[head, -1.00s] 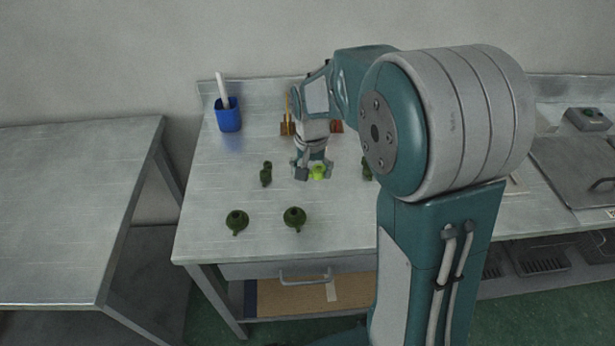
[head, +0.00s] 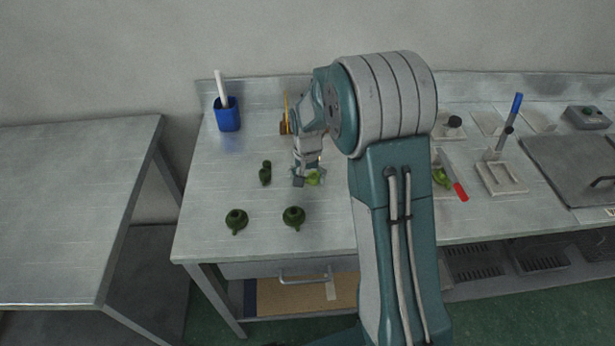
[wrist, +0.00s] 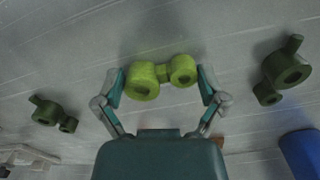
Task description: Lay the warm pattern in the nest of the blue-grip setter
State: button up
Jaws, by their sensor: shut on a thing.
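The warm pattern is the bright yellow-green piece (head: 315,178), two joined rounded parts with holes. It also shows in the wrist view (wrist: 145,82), between my fingertips. My gripper (head: 306,180) is shut on it, low over the left part of the bench; in the wrist view my gripper (wrist: 162,85) has a finger at each end of the pattern. I cannot tell whether the pattern touches the bench. The blue-grip setter (head: 498,178) is at the right, a pale square frame with a blue-tipped upright handle (head: 517,104). No pattern shows in its nest.
A red-grip setter (head: 460,191) with a green piece stands left of the blue-grip one, partly behind my arm. A black-topped setter (head: 454,122) and blue cup (head: 228,115) stand behind.

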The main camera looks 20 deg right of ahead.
jog(key=shift+f, duration=0.1)
jog(key=o, duration=0.6)
